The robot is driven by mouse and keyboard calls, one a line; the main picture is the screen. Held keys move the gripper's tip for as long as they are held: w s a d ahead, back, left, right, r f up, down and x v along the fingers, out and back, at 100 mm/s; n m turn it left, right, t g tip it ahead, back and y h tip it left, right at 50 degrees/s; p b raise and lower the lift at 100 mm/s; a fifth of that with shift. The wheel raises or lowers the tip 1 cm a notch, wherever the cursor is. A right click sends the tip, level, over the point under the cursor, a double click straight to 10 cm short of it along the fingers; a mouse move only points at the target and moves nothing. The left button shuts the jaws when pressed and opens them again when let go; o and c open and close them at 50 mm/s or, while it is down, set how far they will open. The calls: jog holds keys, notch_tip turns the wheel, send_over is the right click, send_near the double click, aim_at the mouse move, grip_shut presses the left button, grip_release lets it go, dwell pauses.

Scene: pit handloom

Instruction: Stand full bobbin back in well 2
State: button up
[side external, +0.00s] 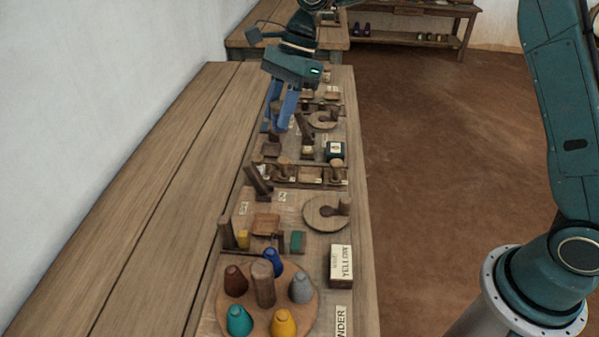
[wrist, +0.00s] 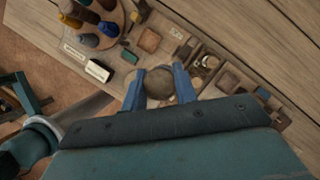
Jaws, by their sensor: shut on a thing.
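My gripper (side external: 281,122) is high over the far part of the bench, its blue fingers pointing down. In the wrist view my gripper (wrist: 159,84) is shut on a round grey-brown thing, seen end-on, which looks like the full bobbin (wrist: 161,88). The bobbin cannot be made out in the side view. The wooden rack (side external: 310,179) with compartments is across the middle of the bench, with brown spool-like pieces in it. It also shows in the wrist view (wrist: 205,66), right of the fingers. I cannot tell which compartment is well 2.
A turntable (side external: 262,325) with several coloured cones stands at the near end. The left bench top (side external: 150,190) is clear.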

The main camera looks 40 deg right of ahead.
jog(key=w+d, duration=0.2)
jog(key=d, duration=0.8)
jog(key=shift+w+d+f, duration=0.25)
jog(key=shift+w+d, duration=0.05)
notch_tip(320, 180, down, 16)
jog(key=shift+r, duration=0.15)
jog(key=shift+f, duration=2.15)
jog(key=shift+f, duration=0.15)
jog(key=o, duration=1)
